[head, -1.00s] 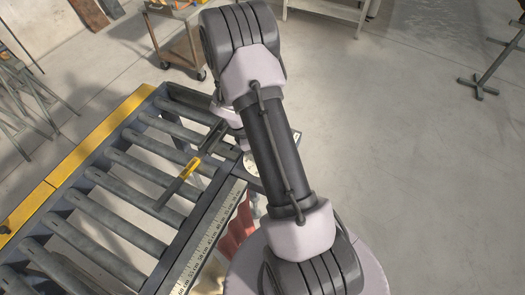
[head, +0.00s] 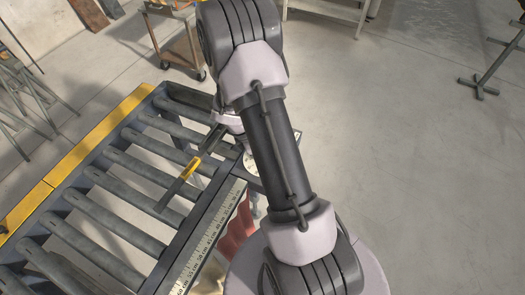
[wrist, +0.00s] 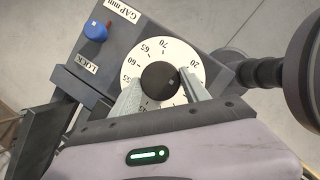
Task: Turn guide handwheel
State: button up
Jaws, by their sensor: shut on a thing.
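The guide handwheel (wrist: 160,81) is a dark round knob at the centre of a white numbered dial (wrist: 184,55) in the wrist view. My gripper (wrist: 160,92) has its two grey fingers on either side of the knob and is shut on it. The dial's lower part is hidden behind the fingers and the gripper body. A blue lock knob (wrist: 95,29) stands at the upper left, between labels reading LOCK and GAP mm. In the head view the handwheel and my fingertips are hidden by my arm; a little of the white dial (head: 251,166) shows.
A roller conveyor (head: 110,217) with a yellow side rail (head: 75,160) lies at the left in the head view. A yellow-ended bar (head: 185,175) lies over its rollers, and a scale (head: 205,240) runs along its edge. The floor at the right is open.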

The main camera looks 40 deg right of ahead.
jog(key=o, duration=1.4)
jog(key=shift+c, duration=0.2)
jog(key=p+v, duration=0.3)
jog(key=v, duration=1.4)
jog(key=shift+a+p, duration=0.2)
jog(key=shift+p, duration=0.15)
jog(key=shift+w+r, duration=0.15)
